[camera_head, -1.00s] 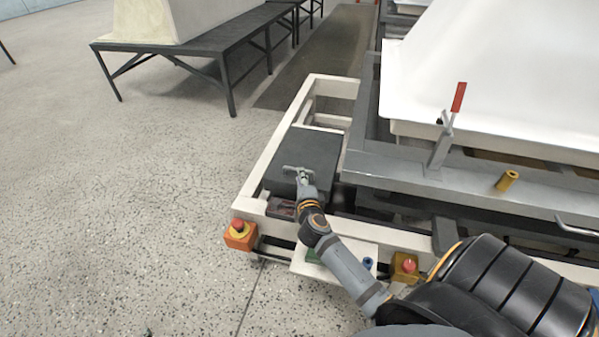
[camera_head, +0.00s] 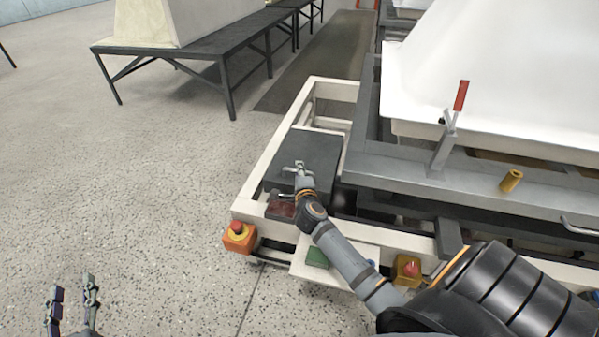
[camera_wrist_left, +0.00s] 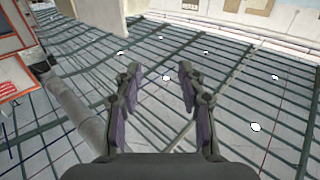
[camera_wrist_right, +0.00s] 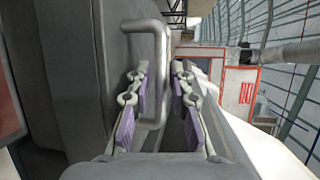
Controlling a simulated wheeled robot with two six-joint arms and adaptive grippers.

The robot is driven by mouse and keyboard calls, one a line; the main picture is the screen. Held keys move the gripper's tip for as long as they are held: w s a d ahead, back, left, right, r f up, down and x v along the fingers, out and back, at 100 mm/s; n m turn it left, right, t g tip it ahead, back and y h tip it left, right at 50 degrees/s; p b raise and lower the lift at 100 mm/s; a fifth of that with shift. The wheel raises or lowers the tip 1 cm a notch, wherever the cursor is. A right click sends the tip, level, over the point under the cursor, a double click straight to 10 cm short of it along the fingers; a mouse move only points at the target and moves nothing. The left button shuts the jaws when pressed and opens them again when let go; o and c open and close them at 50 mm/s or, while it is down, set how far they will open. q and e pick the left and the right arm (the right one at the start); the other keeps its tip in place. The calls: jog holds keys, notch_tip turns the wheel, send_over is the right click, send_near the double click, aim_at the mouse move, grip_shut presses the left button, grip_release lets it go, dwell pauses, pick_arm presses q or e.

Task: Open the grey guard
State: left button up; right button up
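The grey guard (camera_head: 316,150) is a dark grey flat cover on the cream frame. It looks shut in the head view. Its grey bar handle (camera_wrist_right: 160,75) stands out from the cover face in the right wrist view. My right gripper (camera_head: 300,170) is at this handle. In the right wrist view the bar lies between my right fingers (camera_wrist_right: 160,72), which are partly closed, with a small gap seeming to show on each side. My left gripper (camera_head: 72,305) is open and empty above the floor, far from the guard; the left wrist view shows its spread fingers (camera_wrist_left: 160,80).
An orange box with a red button (camera_head: 239,238) sits on the frame's near left corner; a second button box (camera_head: 407,270) is right of my right arm. A white tub shell (camera_head: 490,70) and red-tipped clamp (camera_head: 455,110) stand right. Floor at left is clear.

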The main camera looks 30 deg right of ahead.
grip_shut()
dwell(0.3)
